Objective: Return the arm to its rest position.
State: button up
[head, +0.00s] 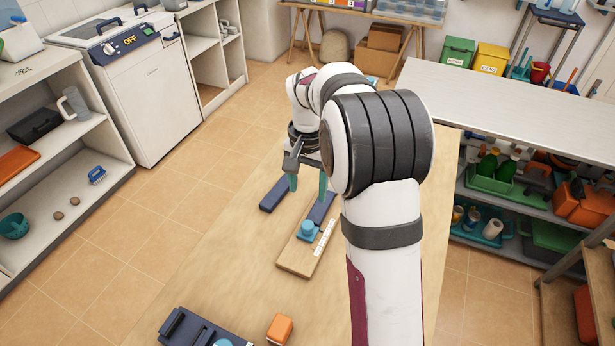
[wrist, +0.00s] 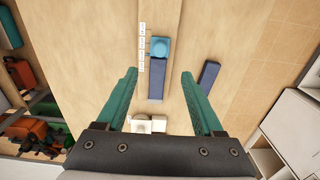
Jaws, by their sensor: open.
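My gripper (head: 308,184) is open and empty above the wooden table (head: 215,268), its two teal fingers pointing down. In the wrist view my gripper (wrist: 159,75) shows its fingers spread apart, with nothing between the tips but the scene below. My white and grey arm reaches out over the table from the lower right in the head view and hides part of it.
Below my gripper lies a wooden board (head: 295,262) with a light blue knobbed piece (head: 308,230) and a white label strip. A dark blue bar (head: 272,200) lies left of it. An orange block (head: 279,328) and dark blue holder (head: 180,328) are nearer. A white-topped shelf stands right.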

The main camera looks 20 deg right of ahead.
notch_tip(320, 180, up, 3)
jog(key=shift+r, duration=0.2)
